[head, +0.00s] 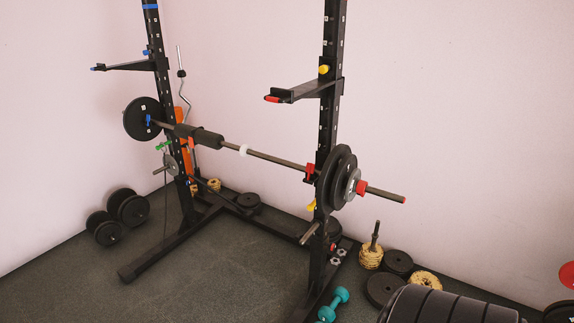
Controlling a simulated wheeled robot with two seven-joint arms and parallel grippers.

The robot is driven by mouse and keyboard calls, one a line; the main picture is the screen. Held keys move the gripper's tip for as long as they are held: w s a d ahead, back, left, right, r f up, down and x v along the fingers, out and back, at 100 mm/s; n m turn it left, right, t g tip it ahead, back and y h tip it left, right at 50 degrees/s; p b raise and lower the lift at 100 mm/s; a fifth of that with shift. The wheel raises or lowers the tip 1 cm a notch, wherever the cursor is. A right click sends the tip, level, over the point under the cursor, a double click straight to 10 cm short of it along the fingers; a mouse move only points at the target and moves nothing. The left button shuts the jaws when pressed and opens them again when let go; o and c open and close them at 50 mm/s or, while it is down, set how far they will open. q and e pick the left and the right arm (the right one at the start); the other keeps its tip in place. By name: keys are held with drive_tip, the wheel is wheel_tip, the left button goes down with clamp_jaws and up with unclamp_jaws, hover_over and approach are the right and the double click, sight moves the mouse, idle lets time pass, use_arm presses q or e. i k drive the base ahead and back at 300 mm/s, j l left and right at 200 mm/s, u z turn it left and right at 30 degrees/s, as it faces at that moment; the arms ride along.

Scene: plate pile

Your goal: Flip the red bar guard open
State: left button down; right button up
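The barbell (273,158) lies across the black rack, with black plates on both ends. A small red piece, which looks like the red bar guard (311,173), sits at the bar beside the right upright (329,125). It is too small to tell whether it is open or closed. Another red-orange piece (188,144) shows at the bar near the left upright (164,80). A red collar (361,187) is on the bar outside the right plates (338,180). Neither of my grippers is in view.
Safety arms (305,91) stick out above the bar. Dumbbells (128,207), teal dumbbells (333,305) and loose plates (384,288) lie around the rack's base. A black ribbed shape (440,306) fills the lower right. The floor (220,280) before the rack is largely clear.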

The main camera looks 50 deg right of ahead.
sight(310, 169)
drive_tip(key=i+j, duration=0.15)
drive_tip(key=i, duration=0.35)
drive_tip(key=i+j, duration=0.2)
drive_tip(key=i, duration=0.3)
drive_tip(key=i+z, duration=0.2)
drive_tip(key=z, duration=0.25)
drive_tip(key=i+z, duration=0.25)
drive_tip(key=z, duration=0.2)
drive_tip(key=i+z, duration=0.2)
drive_tip(key=z, duration=0.3)
drive_tip(key=i+j+z, duration=0.2)
drive_tip(key=z, duration=0.25)
drive_tip(key=i+j+z, duration=0.15)
drive_tip(key=z, duration=0.3)
drive_tip(key=i+j+z, duration=0.2)
drive_tip(key=z, duration=0.25)
drive_tip(key=i+j+z, duration=0.15)
drive_tip(key=j+z, duration=0.25)
drive_tip(key=i+j+z, duration=0.1)
drive_tip(key=z, duration=0.35)
drive_tip(key=i+j+z, duration=0.1)
drive_tip(key=j+z, duration=0.2)
drive_tip(key=j, duration=0.35)
